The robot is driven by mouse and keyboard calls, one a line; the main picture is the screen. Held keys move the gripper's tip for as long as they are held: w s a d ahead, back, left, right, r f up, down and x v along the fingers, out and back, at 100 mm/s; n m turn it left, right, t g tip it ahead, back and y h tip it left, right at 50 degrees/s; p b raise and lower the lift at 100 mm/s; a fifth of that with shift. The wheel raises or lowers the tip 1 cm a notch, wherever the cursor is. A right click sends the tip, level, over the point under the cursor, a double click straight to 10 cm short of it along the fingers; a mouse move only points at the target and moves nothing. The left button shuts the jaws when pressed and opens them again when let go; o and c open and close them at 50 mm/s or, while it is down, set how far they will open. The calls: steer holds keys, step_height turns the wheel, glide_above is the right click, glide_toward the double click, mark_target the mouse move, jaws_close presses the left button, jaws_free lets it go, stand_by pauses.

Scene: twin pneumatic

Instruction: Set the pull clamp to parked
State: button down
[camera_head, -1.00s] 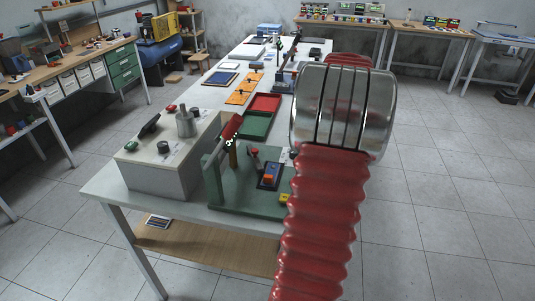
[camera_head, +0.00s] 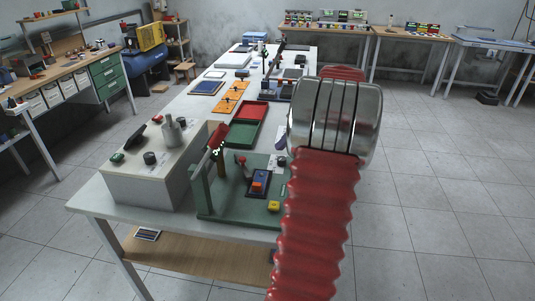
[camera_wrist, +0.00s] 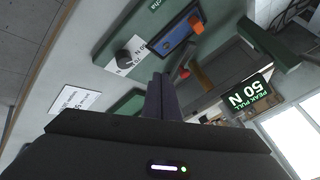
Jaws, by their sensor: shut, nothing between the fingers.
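In the head view a green fixture (camera_head: 225,199) stands at the near end of the long table. It carries a red-tipped lever (camera_head: 242,162), a blue plate with an orange piece (camera_head: 257,185), and a yellow block (camera_head: 273,206). I cannot tell for sure which part is the pull clamp. In the wrist view my gripper (camera_wrist: 161,85) is shut and empty, its dark fingers pointing toward a grey knob (camera_wrist: 130,53) and a blue part with an orange piece (camera_wrist: 194,24). An orange-tipped part (camera_wrist: 201,74) is right of the fingers. Contact is unclear. My arm hides the gripper in the head view.
A display reading PEAK PULL 50 N (camera_wrist: 250,99) is right of the fingers. A grey box (camera_head: 150,184) with knobs stands left of the fixture. Red (camera_head: 250,110) and green (camera_head: 243,133) trays lie behind it. The floor right of my arm is clear.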

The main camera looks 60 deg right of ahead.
mark_target(242, 162)
steer(key=x, duration=0.9)
steer(key=shift+w+f, duration=0.15)
steer(key=shift+w+a, duration=0.7)
steer(key=shift+a, duration=0.25)
steer(key=shift+w+a+f, duration=0.1)
steer(key=shift+w+a, duration=0.4)
steer(key=shift+a, duration=0.25)
